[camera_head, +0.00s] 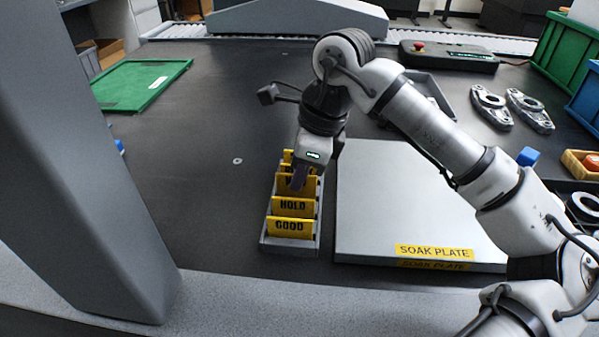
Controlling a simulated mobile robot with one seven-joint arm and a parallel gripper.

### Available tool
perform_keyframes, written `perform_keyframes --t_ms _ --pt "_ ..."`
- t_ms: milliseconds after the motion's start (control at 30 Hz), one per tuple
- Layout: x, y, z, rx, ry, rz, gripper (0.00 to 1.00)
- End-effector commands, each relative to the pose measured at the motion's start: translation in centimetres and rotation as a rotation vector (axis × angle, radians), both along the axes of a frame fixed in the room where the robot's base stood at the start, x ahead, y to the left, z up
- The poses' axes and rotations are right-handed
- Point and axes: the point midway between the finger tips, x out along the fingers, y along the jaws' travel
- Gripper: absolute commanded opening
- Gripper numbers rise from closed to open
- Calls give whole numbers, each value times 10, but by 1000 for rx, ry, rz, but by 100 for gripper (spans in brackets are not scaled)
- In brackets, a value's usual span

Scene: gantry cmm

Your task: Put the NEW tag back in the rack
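The tag rack (264,240) is a narrow grey holder left of the soak plate, with yellow tags standing in a row. The front tag reads GOOD (289,227) and the one behind it reads HOLD (292,205). Farther back is another yellow tag (282,183) whose lettering is mostly covered by my gripper, so I cannot tell if it is the NEW tag. A further yellow edge (287,156) shows behind it. My gripper (298,183) points down over the rear half of the rack. Its fingers overlap the partly covered tag; their opening and any grip are unclear.
The grey soak plate (385,195) lies close to the rack's right side. Metal flanged parts (492,107), green and blue bins (566,52) and a control box (447,57) are farther right. The dark table left of the rack is mostly clear.

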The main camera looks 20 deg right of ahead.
Motion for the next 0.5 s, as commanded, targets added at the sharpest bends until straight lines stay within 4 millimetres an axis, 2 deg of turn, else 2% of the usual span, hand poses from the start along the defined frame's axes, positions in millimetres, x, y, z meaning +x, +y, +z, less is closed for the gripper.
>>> perform_keyframes --t_ms 300,500 --pt "0 0 -10 0 0 0 0" --pt "0 0 -10 0 0 0 0"
